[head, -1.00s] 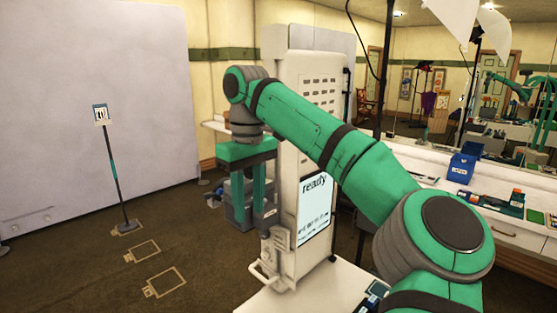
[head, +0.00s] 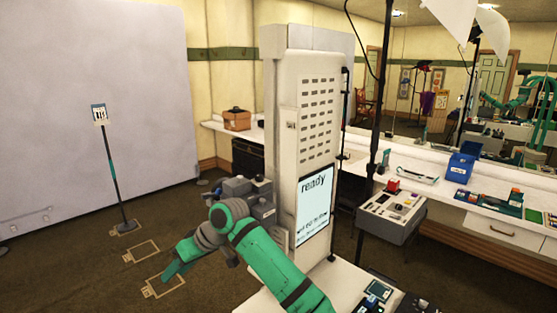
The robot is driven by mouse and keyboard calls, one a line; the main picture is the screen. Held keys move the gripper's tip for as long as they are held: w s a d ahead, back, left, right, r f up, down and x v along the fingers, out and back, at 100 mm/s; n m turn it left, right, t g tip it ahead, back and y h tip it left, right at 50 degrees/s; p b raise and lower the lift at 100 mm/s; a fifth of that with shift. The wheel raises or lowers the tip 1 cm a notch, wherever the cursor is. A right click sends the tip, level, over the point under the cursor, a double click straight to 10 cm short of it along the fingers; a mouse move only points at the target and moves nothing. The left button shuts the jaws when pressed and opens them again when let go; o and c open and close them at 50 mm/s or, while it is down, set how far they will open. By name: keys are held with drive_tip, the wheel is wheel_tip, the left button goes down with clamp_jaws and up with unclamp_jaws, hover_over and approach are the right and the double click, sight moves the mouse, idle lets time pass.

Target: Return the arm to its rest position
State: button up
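My green and grey arm is folded low in front in the head view. My gripper (head: 172,272) is at the lower left end of the arm, tilted down and to the left over the dark floor. It is small and seen from the side, so the gap between its fingers cannot be made out. No held object shows at it.
A sign on a thin stand (head: 111,165) stands on the floor at left, near taped floor outlines (head: 142,252). A grey control box (head: 392,214) with buttons is at right. A long white counter (head: 430,180) behind carries a blue bin (head: 461,165). Open floor lies at lower left.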

drive_tip(key=s+a+f+m+t+y, duration=0.4)
drive_tip(key=a+f+t+y, duration=0.15)
drive_tip(key=a+f, duration=0.35)
drive_tip(key=s+d+f+m+t+h, duration=0.5)
drive_tip(key=s+d+f+m+t, duration=0.35)
drive_tip(key=s+d+f, duration=0.55)
drive_tip(key=s+d+f+m+h, duration=0.1)
drive_tip(key=s+d+f+h, duration=0.2)
drive_tip(key=s+d, duration=0.4)
drive_tip(key=s+d+f+m+h, duration=0.1)
drive_tip(key=s+d+f+h, duration=0.15)
drive_tip(key=s+d, duration=0.45)
drive_tip(key=s+d+r+n+h, duration=0.1)
drive_tip(key=s+d+r, duration=0.2)
drive_tip(key=s, duration=0.5)
drive_tip(key=s+d+r+n+h, duration=0.2)
drive_tip(key=s+d+r, duration=0.2)
drive_tip(key=s, duration=0.4)
drive_tip(key=shift+s+d, duration=0.2)
drive_tip(key=shift+d, duration=0.4)
drive_tip(key=shift+r+n, duration=0.1)
drive_tip(key=shift+n, duration=0.15)
